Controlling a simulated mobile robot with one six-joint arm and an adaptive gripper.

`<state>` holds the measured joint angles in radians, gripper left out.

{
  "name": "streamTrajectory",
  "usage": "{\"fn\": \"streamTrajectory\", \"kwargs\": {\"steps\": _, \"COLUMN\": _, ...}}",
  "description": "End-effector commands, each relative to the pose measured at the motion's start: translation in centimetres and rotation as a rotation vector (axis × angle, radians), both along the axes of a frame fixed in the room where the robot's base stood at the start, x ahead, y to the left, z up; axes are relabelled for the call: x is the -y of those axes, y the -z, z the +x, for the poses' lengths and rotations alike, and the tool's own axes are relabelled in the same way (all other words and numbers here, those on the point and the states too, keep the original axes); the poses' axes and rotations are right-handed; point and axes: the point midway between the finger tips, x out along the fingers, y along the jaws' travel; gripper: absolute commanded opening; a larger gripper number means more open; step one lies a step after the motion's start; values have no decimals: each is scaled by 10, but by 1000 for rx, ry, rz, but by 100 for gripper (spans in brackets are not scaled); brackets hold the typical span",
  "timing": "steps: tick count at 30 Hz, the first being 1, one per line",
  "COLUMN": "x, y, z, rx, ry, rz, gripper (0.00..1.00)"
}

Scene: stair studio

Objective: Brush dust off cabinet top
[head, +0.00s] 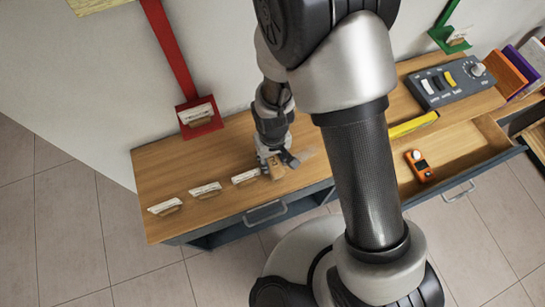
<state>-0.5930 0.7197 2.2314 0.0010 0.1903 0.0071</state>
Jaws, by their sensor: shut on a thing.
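The cabinet top (160,170) is a light wood surface along the wall, above a dark grey body. My gripper (277,164) is low over it, left of the middle of the view. It is shut on a small tan piece (277,173), which is mostly hidden by the fingers; I cannot tell its full shape or whether it touches the top. A faint greyish smudge (306,154) shows just right of my gripper and may be dust. My arm hides the middle of the cabinet top.
Three white cards in wooden holders (205,189) stand left of my gripper. A red wall-side holder (198,116) is behind. At right are a grey control box (447,84), a yellow bar (414,124), and an open drawer (455,157) with an orange device (420,165).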

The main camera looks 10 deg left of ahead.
Motion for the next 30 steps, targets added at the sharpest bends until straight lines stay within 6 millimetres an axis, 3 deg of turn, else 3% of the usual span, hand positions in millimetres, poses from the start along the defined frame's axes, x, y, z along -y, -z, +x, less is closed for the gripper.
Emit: {"fn": "streamTrajectory", "kwargs": {"steps": 30, "x": 0, "y": 20, "z": 0, "rx": 0, "ry": 0, "rz": 0, "gripper": 17}}
